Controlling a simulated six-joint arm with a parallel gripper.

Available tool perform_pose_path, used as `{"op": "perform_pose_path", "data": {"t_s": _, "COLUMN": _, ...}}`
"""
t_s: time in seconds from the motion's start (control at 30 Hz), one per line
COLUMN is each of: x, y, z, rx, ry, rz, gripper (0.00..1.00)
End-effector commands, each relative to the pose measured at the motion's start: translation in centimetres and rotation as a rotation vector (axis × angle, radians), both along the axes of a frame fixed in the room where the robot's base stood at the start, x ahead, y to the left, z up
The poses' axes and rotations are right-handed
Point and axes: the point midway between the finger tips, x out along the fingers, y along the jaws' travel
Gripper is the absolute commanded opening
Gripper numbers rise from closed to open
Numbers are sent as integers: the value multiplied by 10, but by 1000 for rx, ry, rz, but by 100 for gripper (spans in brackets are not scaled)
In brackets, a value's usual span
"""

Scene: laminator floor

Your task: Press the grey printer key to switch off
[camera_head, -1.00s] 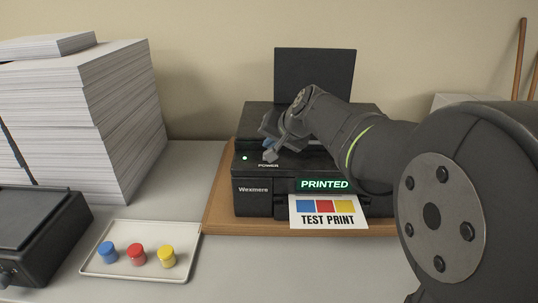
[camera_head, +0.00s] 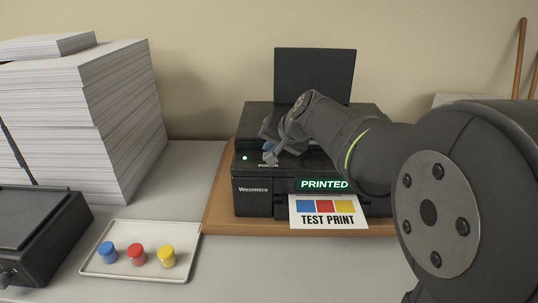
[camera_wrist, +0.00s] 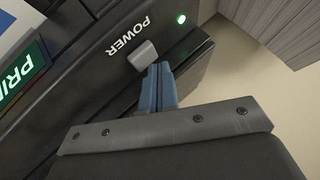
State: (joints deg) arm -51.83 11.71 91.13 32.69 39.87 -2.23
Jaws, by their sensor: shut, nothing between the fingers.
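The black printer (camera_head: 252,190) stands on a wooden board. Its grey key (camera_wrist: 143,56) is a small raised block beside the POWER label (camera_wrist: 128,35) in the wrist view; a grey block by the label in the head view (camera_head: 270,158) appears to be this key. My gripper (camera_wrist: 161,72) is shut and empty, its blue fingertips at the edge of the key. I cannot tell whether they touch it. The power light (camera_wrist: 181,19) glows green. The display (camera_head: 324,184) reads PRINTED.
A printed test sheet (camera_head: 326,220) sticks out in front. A white tray (camera_head: 121,271) with blue, red and yellow pots lies front left. Tall paper stacks (camera_head: 80,130) stand at the left, behind a dark device (camera_head: 40,225). My arm covers the printer's right side.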

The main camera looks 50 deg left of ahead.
Motion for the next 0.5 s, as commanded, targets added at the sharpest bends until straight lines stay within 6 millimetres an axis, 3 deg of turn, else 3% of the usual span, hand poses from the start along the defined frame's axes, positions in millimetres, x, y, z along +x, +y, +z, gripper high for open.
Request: {"op": "perform_pose_path", "data": {"t_s": 0.5, "x": 0, "y": 0, "z": -6, "rx": 0, "ry": 1, "rz": -1, "gripper": 0}}
